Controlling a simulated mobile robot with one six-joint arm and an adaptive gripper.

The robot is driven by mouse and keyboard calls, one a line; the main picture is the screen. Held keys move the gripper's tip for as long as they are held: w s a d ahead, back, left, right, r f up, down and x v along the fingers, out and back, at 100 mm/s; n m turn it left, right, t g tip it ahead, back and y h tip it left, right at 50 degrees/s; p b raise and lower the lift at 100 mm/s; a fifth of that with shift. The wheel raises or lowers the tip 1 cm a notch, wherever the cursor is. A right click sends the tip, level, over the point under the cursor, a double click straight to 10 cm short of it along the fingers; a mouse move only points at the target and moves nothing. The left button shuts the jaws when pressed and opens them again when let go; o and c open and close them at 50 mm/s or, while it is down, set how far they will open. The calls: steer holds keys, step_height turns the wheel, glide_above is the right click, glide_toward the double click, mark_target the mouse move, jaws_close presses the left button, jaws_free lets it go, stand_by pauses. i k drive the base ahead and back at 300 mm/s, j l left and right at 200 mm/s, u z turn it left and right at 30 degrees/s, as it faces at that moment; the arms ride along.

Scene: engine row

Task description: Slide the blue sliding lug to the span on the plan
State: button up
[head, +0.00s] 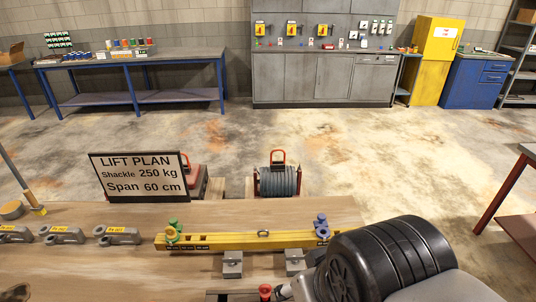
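The blue sliding lug (322,226) sits on the yellow beam (225,242) near its right end, just left of my dark arm link. A green lug (173,229) sits near the beam's left end. The beam lies level across two grey blocks, with a small ring at its top middle and dark scale markings along its front, too small to read. The plan board (139,177) reads "LIFT PLAN, Shackle 250 kg, Span 60 cm". My gripper's fingers do not show.
Several grey shackles with yellow tags (64,235) lie left of the beam on the wooden bench (60,275). A red-topped item (265,291) stands at the front edge. A hose reel (279,180) stands behind the bench. A red-legged table (513,190) is at right.

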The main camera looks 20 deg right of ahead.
mark_target(322, 223)
steer(key=z, duration=0.7)
steer(key=u, duration=1.35)
steer(key=z, duration=1.35)
steer(key=i+j+z, duration=0.15)
steer(key=i+j, duration=0.05)
steer(key=i, duration=0.1)
